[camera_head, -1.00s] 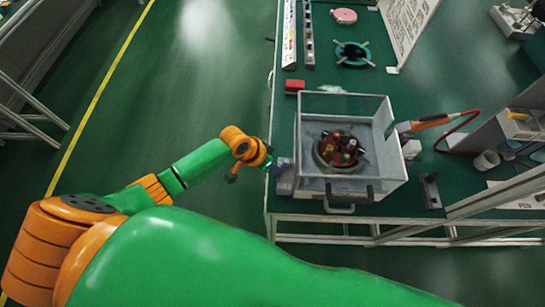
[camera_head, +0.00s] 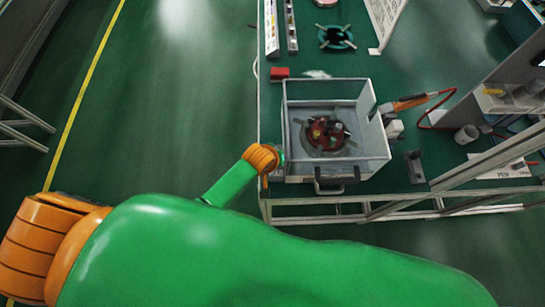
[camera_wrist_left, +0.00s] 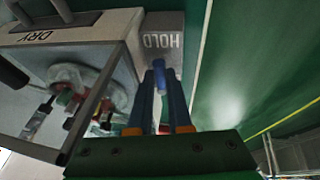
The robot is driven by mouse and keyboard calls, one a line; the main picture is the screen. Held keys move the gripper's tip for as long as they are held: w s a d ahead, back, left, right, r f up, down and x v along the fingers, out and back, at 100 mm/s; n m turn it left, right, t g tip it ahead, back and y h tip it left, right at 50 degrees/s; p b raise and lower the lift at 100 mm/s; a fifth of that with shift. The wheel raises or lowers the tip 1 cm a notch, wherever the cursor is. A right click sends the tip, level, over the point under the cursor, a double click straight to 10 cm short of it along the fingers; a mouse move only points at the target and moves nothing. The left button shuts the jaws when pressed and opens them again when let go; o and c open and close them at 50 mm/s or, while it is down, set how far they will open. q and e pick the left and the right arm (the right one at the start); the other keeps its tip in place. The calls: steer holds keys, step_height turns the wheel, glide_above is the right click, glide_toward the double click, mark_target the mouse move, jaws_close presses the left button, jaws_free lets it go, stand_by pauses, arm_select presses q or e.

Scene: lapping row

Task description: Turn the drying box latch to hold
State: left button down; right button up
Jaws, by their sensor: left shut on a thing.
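The drying box (camera_head: 373,125) is a clear-walled case on the green bench, also seen in the left wrist view (camera_wrist_left: 125,75). Its front has a dark handle (camera_head: 337,180). In the left wrist view, a grey plate marked HOLD (camera_wrist_left: 163,32) sits at the box's side, and a DRY label (camera_wrist_left: 34,37) is on the box. My left gripper (camera_wrist_left: 160,80) is shut on the small blue latch (camera_wrist_left: 159,70) just beside the HOLD lettering. The fingers hide part of the latch, so its exact angle is unclear. My right gripper is not in view.
A red and dark fixture (camera_head: 325,133) lies inside the box. An orange-handled tool (camera_head: 410,103) with a red hose is at the right. The floor left of the bench is clear.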

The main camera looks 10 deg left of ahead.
arm_select(q)
steer(key=shift+w+d, duration=0.1)
stand_by(0.3)
steer(key=c, duration=0.8)
jaws_free()
steer(key=shift+c, duration=0.2)
